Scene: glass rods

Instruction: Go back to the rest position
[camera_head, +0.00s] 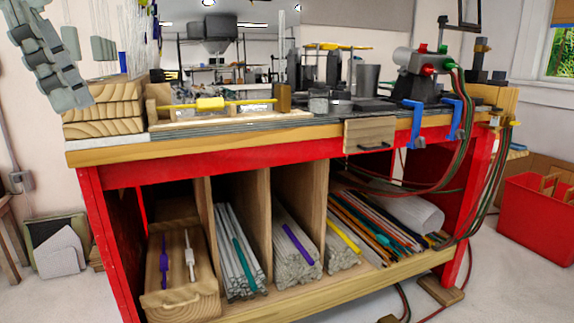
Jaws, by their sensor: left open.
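My left gripper (62,78) shows as grey jointed parts at the upper left edge, in front of the wall and left of the workbench top. It is open, and I see nothing held in it. Its finger shapes are hard to make out. My right gripper is not in view.
The red-framed workbench (230,158) fills the middle. Its top carries a yellow-handled tool (210,104) and a burner (420,62) with hoses. Glass rods (238,255) lie in bins below. A wooden tray (180,305) sits lower left. A red bin (535,222) stands right.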

